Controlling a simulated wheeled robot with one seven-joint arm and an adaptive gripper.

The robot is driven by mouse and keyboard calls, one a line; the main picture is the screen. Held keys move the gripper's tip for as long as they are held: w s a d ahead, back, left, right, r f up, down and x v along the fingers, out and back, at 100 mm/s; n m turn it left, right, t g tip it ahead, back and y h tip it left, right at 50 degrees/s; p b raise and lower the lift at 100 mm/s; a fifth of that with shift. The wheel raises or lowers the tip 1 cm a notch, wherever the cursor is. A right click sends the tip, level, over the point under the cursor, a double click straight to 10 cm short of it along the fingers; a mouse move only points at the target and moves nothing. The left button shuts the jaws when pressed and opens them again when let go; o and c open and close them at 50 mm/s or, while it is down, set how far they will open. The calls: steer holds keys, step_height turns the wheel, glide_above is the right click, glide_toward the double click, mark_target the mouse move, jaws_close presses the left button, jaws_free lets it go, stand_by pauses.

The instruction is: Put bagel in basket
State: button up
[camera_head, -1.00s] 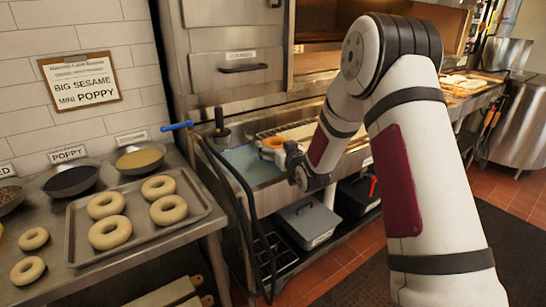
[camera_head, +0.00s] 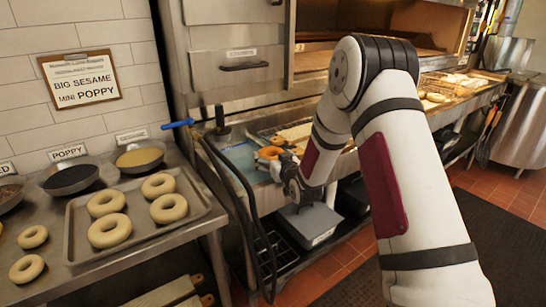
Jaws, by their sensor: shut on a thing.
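My gripper (camera_head: 277,163) is over the left end of the steel counter in front of the oven. It is shut on an orange-brown bagel (camera_head: 268,153), which shows at its far left side. The fingers are small here and partly hidden by my wrist. A shallow container with rolls or bagels (camera_head: 436,97) stands on the counter at the right, beyond my arm. It may be the basket, but I cannot tell for certain.
A tray (camera_head: 78,240) of pale bagels lies on the left table, with two smaller bagels beside it. Bowls of toppings (camera_head: 139,156) stand behind. A blue-handled hose (camera_head: 178,124) rises left of my gripper. A grey lidded bin (camera_head: 308,225) is below the counter.

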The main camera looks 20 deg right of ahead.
steer(key=shift+f, duration=0.3)
steer(key=o, duration=1.1)
steer(key=shift+c, duration=0.2)
steer(key=shift+d+r, duration=0.1)
steer(key=shift+r, duration=0.05)
